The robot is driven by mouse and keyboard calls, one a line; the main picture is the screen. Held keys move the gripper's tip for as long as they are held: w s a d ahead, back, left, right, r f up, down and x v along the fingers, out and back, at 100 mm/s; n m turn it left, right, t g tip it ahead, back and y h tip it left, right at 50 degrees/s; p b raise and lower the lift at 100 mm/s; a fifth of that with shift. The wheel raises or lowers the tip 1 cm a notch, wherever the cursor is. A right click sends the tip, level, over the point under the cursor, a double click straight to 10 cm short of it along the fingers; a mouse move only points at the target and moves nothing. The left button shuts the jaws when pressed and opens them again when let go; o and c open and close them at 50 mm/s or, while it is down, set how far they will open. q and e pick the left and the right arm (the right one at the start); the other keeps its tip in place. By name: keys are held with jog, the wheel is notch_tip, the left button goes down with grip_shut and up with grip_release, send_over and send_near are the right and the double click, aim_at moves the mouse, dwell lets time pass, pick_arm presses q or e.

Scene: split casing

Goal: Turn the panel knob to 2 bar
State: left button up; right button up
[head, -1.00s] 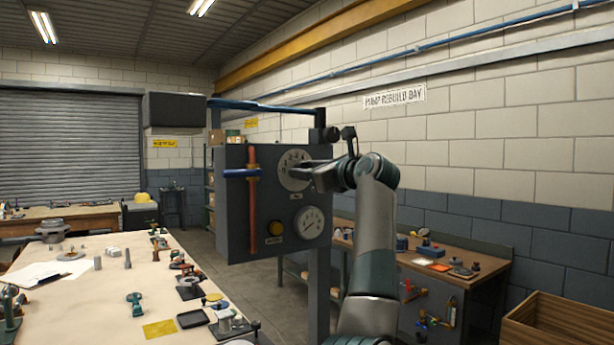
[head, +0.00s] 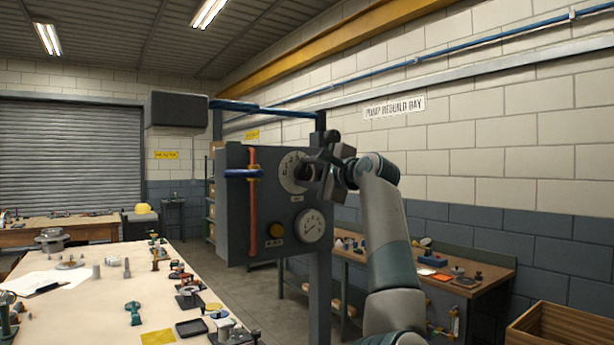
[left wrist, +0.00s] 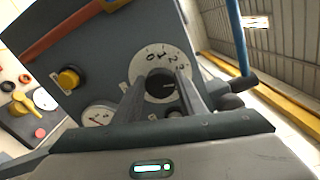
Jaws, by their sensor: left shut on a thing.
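The grey panel (head: 235,215) stands upright beyond the long table. Its white round dial (head: 290,172) has a dark knob at the centre, mostly hidden by my gripper in the head view. My left gripper (head: 307,176) is at the dial. In the left wrist view, the black knob (left wrist: 161,84) sits between the two fingertips of my left gripper (left wrist: 162,88), which is shut on it. The dial (left wrist: 150,62) shows numbers 0 to 3 along its far edge. A small pale mark shows on the knob's right side; its exact reading is unclear. My right gripper is out of view.
A red vertical pipe (head: 253,205) with a blue handle (head: 241,173) runs down the panel's left. A cluttered table (head: 100,310) fills the lower left; a workbench (head: 470,285) stands right.

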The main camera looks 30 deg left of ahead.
pick_arm(q)
jog(key=n, duration=0.4)
jog(key=shift+f+n, duration=0.2)
jog(key=shift+n, duration=0.1)
jog(key=n, duration=0.4)
jog(key=shift+f+n+b, duration=0.1)
jog(key=shift+n+b, duration=0.2)
jog(key=shift+n, duration=0.1)
jog(key=o, duration=1)
jog(key=shift+d, duration=0.15)
